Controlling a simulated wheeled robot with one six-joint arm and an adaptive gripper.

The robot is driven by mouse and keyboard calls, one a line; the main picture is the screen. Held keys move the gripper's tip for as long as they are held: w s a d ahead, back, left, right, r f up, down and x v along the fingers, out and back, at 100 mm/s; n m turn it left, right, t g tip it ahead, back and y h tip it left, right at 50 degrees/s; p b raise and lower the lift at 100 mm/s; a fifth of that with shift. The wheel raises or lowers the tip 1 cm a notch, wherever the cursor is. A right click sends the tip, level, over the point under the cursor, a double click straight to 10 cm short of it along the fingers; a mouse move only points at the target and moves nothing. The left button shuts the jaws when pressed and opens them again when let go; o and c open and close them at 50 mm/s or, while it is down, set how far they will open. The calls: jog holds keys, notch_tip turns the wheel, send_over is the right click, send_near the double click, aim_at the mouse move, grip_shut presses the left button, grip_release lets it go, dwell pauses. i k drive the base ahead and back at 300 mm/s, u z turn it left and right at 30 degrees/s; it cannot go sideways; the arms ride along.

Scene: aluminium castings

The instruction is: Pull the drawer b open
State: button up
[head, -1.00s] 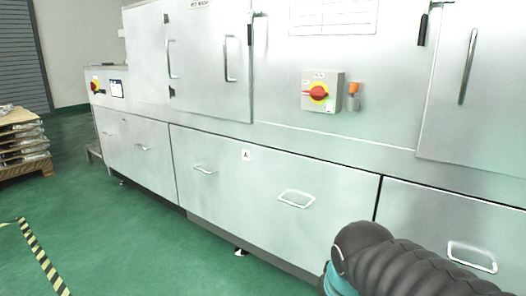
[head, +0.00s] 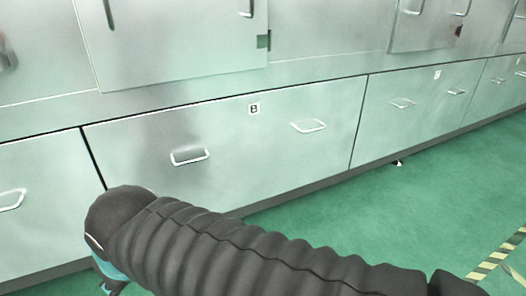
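Drawer b (head: 265,147) is a wide silver front low in the machine, with a small "B" label (head: 254,109) near its top edge. It has two metal handles, a left one (head: 190,157) and a right one (head: 308,126). The drawer looks shut, its front level with the panels beside it. My arm, in a ribbed black sleeve, crosses the lower part of the view in front of the drawer and hides its lower left part. Only a small part of my gripper (head: 112,287) may show at the bottom left; its fingers are not clear.
Another drawer (head: 385,127) with handles lies to the right, and a panel with a handle (head: 25,215) to the left. Cabinet doors (head: 170,50) are above. Green floor (head: 400,215) is clear at the right, with yellow-black tape (head: 497,255) near the edge.

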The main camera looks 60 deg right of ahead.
aim_at(224, 155)
jog(key=z, duration=2.65)
jog(key=i, duration=0.7)
jog(key=z, duration=0.25)
